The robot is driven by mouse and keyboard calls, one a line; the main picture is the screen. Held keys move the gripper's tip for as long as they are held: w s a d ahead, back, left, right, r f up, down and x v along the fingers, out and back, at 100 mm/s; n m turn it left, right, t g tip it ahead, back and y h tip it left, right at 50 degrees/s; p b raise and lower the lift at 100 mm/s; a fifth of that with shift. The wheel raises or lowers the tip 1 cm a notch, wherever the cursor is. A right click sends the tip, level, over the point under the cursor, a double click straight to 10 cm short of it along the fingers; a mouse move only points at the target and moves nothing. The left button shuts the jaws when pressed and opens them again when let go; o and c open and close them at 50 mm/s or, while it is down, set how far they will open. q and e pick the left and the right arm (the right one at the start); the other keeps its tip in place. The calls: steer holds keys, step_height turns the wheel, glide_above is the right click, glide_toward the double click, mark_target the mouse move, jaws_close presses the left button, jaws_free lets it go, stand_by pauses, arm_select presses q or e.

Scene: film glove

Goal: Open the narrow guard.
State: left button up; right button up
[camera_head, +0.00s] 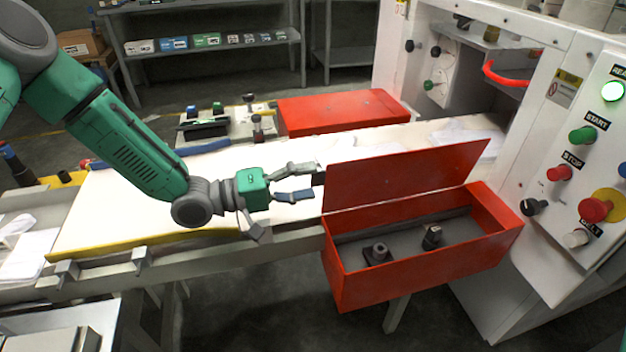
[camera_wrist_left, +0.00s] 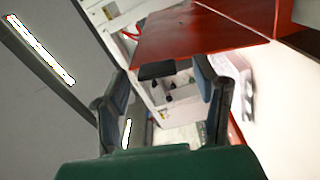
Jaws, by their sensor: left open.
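A red guard box (camera_head: 343,282) stands at the front edge of the conveyor, beside the white machine. Its red lid (camera_head: 405,178) is raised and tilted up, showing a grey inside with two dark fittings (camera_head: 432,237). A small dark tab (camera_head: 318,179) sticks out at the lid's left end. My left gripper (camera_head: 311,181) is open at this tab, its fingers on either side. In the left wrist view the tab (camera_wrist_left: 163,70) shows between and just beyond the open fingers (camera_wrist_left: 163,85), with the red lid (camera_wrist_left: 195,40) behind. I cannot tell if they touch. My right gripper is out of view.
A second red guard (camera_head: 340,110) lies closed across the conveyor's far side. The pale conveyor bed (camera_head: 130,212) runs beneath my left arm. The machine's control panel (camera_head: 590,165) with several buttons stands at right. Shelves (camera_head: 210,45) stand behind.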

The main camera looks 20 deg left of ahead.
arm_select(q)
steer(key=v, duration=1)
steer(key=shift+s+a+f, duration=0.1)
steer(key=shift+a, duration=0.2)
steer(key=shift+d, duration=0.1)
